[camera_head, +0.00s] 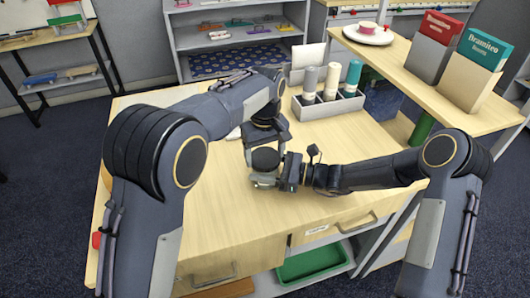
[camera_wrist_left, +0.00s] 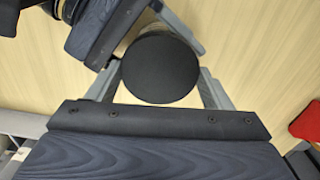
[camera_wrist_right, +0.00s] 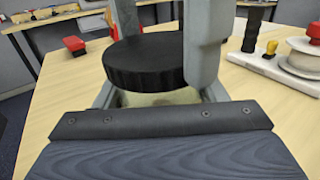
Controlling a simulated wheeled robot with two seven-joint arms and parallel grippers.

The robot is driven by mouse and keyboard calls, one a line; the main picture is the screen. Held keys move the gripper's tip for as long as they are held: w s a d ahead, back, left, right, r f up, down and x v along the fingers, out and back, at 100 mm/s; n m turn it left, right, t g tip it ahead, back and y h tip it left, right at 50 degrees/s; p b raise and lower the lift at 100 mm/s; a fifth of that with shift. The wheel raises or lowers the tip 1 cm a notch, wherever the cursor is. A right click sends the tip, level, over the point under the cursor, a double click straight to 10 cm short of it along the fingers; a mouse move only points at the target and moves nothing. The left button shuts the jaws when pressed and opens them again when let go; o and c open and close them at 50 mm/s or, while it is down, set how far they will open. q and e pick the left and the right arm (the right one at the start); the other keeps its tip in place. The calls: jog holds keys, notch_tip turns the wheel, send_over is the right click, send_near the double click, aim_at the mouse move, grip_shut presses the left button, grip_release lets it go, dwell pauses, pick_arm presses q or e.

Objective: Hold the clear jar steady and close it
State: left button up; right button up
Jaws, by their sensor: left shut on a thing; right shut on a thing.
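The clear jar (camera_head: 264,180) stands upright on the wooden table, with a black round lid (camera_head: 265,159) on its top. In the right wrist view the jar's pale body (camera_wrist_right: 160,97) shows below the lid (camera_wrist_right: 145,60). My right gripper (camera_head: 279,178) is shut on the jar from the right side. My left gripper (camera_wrist_left: 160,75) comes from above and behind, with its fingers on both sides of the lid, and is shut on it. From above, the lid hides most of the jar. I cannot tell whether the lid is fully seated.
A grey holder (camera_head: 328,106) with several capped bottles stands behind on the right. In the right wrist view a red object (camera_wrist_right: 74,44) and a white board with a spool (camera_wrist_right: 285,66) lie beyond the jar. The table front (camera_head: 230,225) is clear.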

pick_arm(q)
jog(key=o, duration=1.1)
jog(key=shift+c, duration=0.2)
jog(key=shift+r, duration=2.3)
jog(key=shift+r+n, duration=0.65)
jog(key=shift+n, duration=0.15)
jog(key=shift+r+n, duration=1)
jog(key=shift+r, duration=0.1)
